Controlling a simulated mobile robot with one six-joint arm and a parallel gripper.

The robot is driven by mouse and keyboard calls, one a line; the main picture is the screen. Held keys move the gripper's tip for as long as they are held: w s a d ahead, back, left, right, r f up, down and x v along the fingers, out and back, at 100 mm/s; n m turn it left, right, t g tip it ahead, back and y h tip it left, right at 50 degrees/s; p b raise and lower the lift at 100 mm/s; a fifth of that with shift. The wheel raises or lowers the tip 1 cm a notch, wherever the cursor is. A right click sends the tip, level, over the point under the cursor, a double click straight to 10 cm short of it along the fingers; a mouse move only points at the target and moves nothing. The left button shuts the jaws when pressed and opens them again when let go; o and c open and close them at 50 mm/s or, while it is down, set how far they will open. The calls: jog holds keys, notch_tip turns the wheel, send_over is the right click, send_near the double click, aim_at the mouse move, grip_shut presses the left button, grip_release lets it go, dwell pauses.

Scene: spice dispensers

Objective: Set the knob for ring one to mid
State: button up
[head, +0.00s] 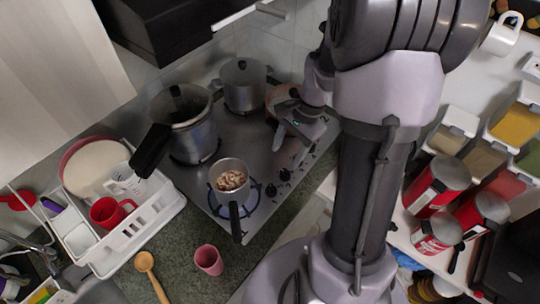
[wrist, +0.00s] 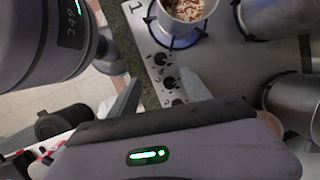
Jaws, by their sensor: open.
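The stove's control knobs sit in a row along its front edge; one knob (head: 271,190) shows in the head view, beside another knob (head: 285,175). In the wrist view I see a knob (wrist: 160,58), a second knob (wrist: 168,82) and a third knob (wrist: 178,103) partly behind a finger. A large "1" mark (wrist: 135,8) is near the stove corner. A small pan (head: 231,174) of food stands on the front-left ring, with a blue glow beneath. My gripper (head: 290,145) is open above the knob side, its fingers (wrist: 158,90) apart around the knob row. The knobs' settings are too small to read.
Two larger metal pots (head: 194,130) (head: 243,84) stand at the stove's back. A white dish rack (head: 150,225) with a red mug is to the left. A pink cup (head: 208,260) and wooden spoon (head: 146,264) are on the counter. Red tins (head: 436,184) stand at right.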

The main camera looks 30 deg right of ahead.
aim_at(272, 188)
jog(key=a+f+m+b, duration=0.1)
jog(key=f+m, duration=0.1)
jog(key=f, duration=0.3)
jog(key=a+f+m+b, duration=0.1)
jog(key=f+m, duration=0.1)
jog(key=f, duration=0.4)
jog(key=a+f+m+t+b, duration=0.1)
jog(key=a+f+m, duration=0.1)
jog(key=f, duration=0.3)
jog(key=shift+w+f+y, duration=0.15)
jog(key=shift+w+y, duration=0.25)
jog(key=shift+d, duration=0.1)
jog(key=shift+c, duration=0.3)
grip_shut()
jog(key=shift+b, duration=0.35)
